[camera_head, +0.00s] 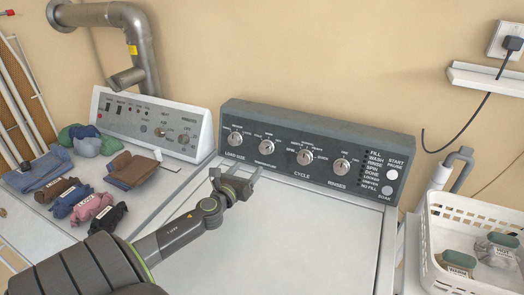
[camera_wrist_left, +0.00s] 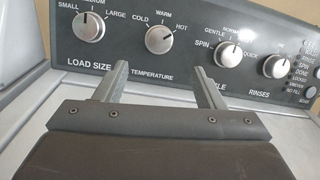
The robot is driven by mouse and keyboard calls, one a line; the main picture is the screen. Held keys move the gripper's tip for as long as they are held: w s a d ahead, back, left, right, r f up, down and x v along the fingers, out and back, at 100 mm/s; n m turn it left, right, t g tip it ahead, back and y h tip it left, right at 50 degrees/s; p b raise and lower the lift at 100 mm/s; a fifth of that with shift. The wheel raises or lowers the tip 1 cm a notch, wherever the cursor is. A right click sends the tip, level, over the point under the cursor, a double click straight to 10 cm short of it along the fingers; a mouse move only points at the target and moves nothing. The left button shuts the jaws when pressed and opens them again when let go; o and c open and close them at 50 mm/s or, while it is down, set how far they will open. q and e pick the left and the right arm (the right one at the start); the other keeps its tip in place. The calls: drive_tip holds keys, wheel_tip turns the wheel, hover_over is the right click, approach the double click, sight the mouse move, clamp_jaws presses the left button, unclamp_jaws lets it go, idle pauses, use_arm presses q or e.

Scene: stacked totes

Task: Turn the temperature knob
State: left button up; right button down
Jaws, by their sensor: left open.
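The temperature knob (camera_head: 266,147) is a round silver dial, second from the left on the washer's dark grey control panel (camera_head: 375,150). In the left wrist view the temperature knob (camera_wrist_left: 159,40) sits among the labels Cold, Warm and Hot; its exact pointer direction is hard to read. My left gripper (camera_head: 237,172) is open and empty, in front of and a little below the panel. In the left wrist view its two fingers (camera_wrist_left: 158,72) stand apart, with the knob between and beyond them, apparently not touched. My right gripper is not in view.
The load size knob (camera_head: 235,139) is left of it; the cycle knob (camera_head: 305,157) and rinses knob (camera_head: 341,165) are right. The white washer lid (camera_head: 300,235) is clear. Rolled clothes (camera_head: 95,205) lie on the left machine. A white basket (camera_head: 470,285) stands at right.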

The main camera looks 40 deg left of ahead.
sight(264, 149)
use_arm(q)
drive_tip(key=x, duration=0.9)
drive_tip(key=shift+w+a+f, duration=0.1)
drive_tip(key=shift+w, duration=0.3)
drive_tip(key=shift+w+a, duration=0.2)
drive_tip(key=shift+w, duration=0.6)
drive_tip(key=shift+c, duration=0.4)
drive_tip(key=c, duration=0.9)
